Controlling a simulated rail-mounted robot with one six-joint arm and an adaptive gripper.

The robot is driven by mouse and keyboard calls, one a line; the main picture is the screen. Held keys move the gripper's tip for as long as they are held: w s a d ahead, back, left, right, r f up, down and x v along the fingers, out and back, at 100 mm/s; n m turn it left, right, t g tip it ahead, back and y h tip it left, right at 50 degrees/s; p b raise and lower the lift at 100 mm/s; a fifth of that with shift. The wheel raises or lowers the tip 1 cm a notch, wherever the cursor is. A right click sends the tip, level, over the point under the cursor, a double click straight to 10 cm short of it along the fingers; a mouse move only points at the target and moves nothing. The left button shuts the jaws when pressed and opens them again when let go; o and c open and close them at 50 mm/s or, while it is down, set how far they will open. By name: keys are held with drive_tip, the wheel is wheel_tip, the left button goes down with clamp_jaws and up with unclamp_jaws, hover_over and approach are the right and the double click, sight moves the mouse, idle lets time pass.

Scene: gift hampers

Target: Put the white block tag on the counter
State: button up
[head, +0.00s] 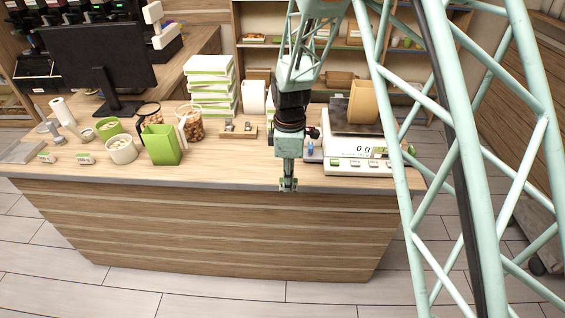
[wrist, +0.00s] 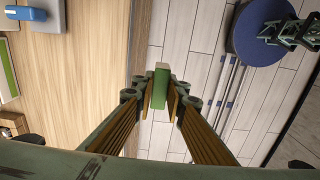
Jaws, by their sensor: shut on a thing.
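My gripper (head: 288,187) points down at the counter's front edge in the head view. In the wrist view my gripper (wrist: 160,88) is shut on a small block with a pale face and green sides, which I take for the white block tag (wrist: 160,90). The block sits between the fingertips, just past the counter's front edge with floor tiles behind it. In the head view the fingers mostly hide it. The wooden counter (head: 240,170) lies behind and to the left of my gripper.
A kitchen scale (head: 350,167) reading 0 g, with a tan container (head: 362,102) on it, stands right of my gripper. A green box (head: 163,145), a white bowl (head: 121,150) and small tags (head: 86,158) stand left. The counter between green box and gripper is clear.

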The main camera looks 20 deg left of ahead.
drive_tip(key=p, duration=0.3)
hover_over(281, 169)
drive_tip(key=shift+w+a+f, duration=0.1)
drive_tip(key=shift+w+f, duration=0.05)
drive_tip(key=shift+f, duration=0.55)
drive_tip(key=shift+f, duration=0.1)
drive_tip(key=shift+f, duration=1.7)
drive_tip(key=shift+f, duration=0.2)
drive_tip(key=o, duration=0.8)
drive_tip(key=shift+o, duration=0.2)
drive_tip(key=shift+r, duration=0.25)
wheel_tip(281, 169, up, 12)
drive_tip(key=b, duration=0.1)
